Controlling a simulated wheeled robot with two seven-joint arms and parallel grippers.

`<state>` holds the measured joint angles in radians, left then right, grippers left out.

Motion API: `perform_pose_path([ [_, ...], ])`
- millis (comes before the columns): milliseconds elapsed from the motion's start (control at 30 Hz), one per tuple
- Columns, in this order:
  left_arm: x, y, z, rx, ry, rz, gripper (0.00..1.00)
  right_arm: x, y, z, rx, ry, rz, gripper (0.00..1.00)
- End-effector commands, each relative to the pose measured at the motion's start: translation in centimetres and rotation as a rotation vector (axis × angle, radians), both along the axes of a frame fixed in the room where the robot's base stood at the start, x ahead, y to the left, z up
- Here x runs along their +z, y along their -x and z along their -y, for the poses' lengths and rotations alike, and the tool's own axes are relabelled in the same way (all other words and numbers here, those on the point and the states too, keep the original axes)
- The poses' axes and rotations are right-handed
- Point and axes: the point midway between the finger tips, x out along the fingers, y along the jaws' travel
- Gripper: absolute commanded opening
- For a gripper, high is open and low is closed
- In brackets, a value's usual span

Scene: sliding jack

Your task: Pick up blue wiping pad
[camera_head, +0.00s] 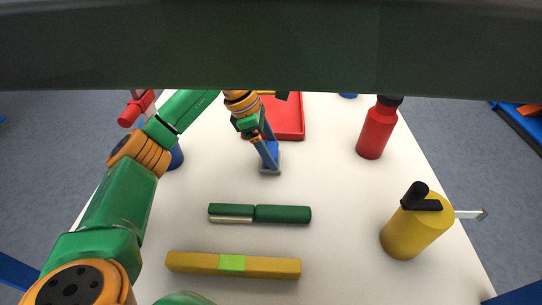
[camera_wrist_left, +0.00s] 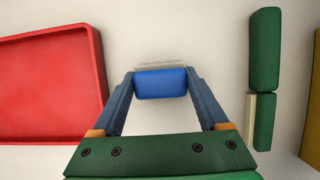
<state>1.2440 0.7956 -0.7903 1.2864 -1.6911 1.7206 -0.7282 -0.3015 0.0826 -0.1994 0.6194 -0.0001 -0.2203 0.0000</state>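The blue wiping pad (camera_head: 271,152), with a pale grey underside, stands on the white table near the red tray. It also shows in the left wrist view (camera_wrist_left: 160,84), between the fingers. My left gripper (camera_head: 266,150) reaches down over it. In the left wrist view, the blue-grey fingers (camera_wrist_left: 160,80) lie flush along both sides of the pad with no visible gap, so the gripper looks shut on it. The pad looks to be at table height. The fingers hide part of it in the head view. My right gripper is not in view.
The red tray (camera_head: 300,118) lies just behind the pad. A green two-part bar (camera_head: 283,214) and a yellow bar (camera_head: 200,262) lie nearer. A red bottle (camera_head: 376,132) and a yellow canister (camera_head: 408,236) stand at right. A blue object (camera_head: 176,157) stands left beside my arm.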

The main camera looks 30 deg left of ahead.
Motion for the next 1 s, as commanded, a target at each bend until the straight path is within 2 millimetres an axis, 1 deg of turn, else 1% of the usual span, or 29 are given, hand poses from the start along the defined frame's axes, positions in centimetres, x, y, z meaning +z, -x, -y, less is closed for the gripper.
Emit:
perform_pose_path([
  [33, 0.0, 0.0, 0.0, 0.0, 0.0, 0.0, 0.43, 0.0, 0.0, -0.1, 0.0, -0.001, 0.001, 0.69],
  [67, 0.0, 0.0, 0.0, 0.0, 0.0, 0.0, 0.35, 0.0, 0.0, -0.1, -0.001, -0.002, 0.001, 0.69],
  [100, 0.0, 0.0, 0.0, 0.0, 0.0, 0.0, 0.24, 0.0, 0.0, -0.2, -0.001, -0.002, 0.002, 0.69],
  [133, 0.0, 0.0, 0.0, 0.0, 0.0, 0.0, 0.21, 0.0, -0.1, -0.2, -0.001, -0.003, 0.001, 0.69],
  [333, 0.1, 0.0, 0.0, 0.0, 0.001, 0.0, 0.21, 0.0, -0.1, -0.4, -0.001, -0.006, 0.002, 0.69],
  [400, 0.6, 0.0, 0.0, 0.0, 0.001, 0.002, 0.21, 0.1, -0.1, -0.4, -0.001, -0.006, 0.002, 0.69],
  [467, 1.5, -0.1, 0.0, 0.001, 0.001, 0.003, 0.21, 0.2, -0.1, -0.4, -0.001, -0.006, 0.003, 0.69],
  [700, 7.5, -0.1, 0.0, 0.001, 0.001, 0.005, 0.21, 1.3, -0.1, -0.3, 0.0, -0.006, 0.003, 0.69],
  [800, 9.2, -0.1, 0.0, 0.002, 0.001, 0.002, 0.21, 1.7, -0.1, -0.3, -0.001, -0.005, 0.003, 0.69],
  [900, 10.0, 0.0, 0.0, 0.0, 0.001, 0.0, 0.21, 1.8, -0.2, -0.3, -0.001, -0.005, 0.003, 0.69],
  [1000, 10.1, 0.0, 0.0, 0.0, 0.001, 0.0, 0.21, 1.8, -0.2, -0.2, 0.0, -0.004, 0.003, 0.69],
])
